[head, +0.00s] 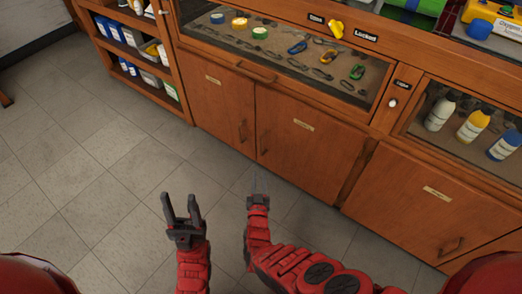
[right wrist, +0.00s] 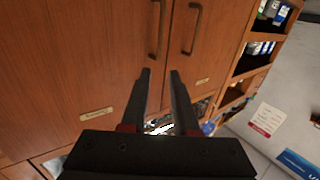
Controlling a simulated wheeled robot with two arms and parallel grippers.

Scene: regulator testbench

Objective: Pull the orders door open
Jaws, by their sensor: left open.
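Wooden cabinet doors stand ahead in the head view: a left door (head: 215,103), a middle door (head: 305,150) and a right door (head: 420,205). Their labels are too small to read, so I cannot tell which is the orders door. All these doors look shut. My right gripper (right wrist: 160,75) is open and empty, short of the handles. My left gripper (head: 180,205) is open and empty over the floor.
A glass-fronted drawer (head: 262,72) above the doors holds several carabiners and tape rolls. A yellow key-like knob (head: 336,29) sits beside a "Locked" sign (head: 366,36). Open shelves (head: 160,92) with containers stand at the left. Tiled floor (head: 90,170) is clear in front.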

